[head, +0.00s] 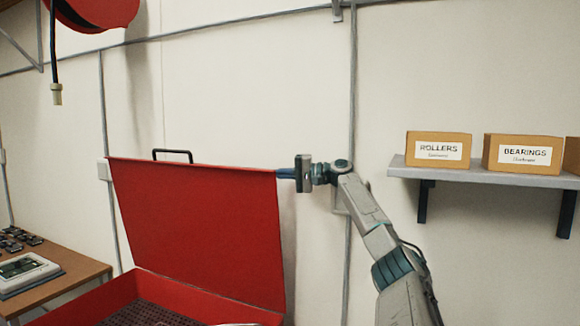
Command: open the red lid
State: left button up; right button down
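The red lid (205,225) stands raised and nearly upright, hinged along its lower edge to a red box (110,298). A black handle (173,151) sticks up behind the lid's top edge. My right gripper (286,173) is at the lid's upper right corner, pointing left. Its fingertips touch or overlap that corner; I cannot tell whether they are shut on it. The box interior shows a dark perforated bottom (150,314); the front of the box is cut off.
A wall shelf (480,175) at the right holds cardboard boxes labelled rollers (438,145) and bearings (522,153). A wooden table (70,275) with a device (25,270) is at the left. A red reel (95,12) with a hanging cable is above.

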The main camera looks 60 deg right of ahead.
pick_arm(q)
jog(key=shift+r, duration=0.3)
pick_arm(e)
jog(key=shift+w+a+r, duration=0.1)
jog(key=shift+w+a, duration=0.2)
jog(key=shift+w, duration=0.05)
jog(key=shift+d, duration=0.1)
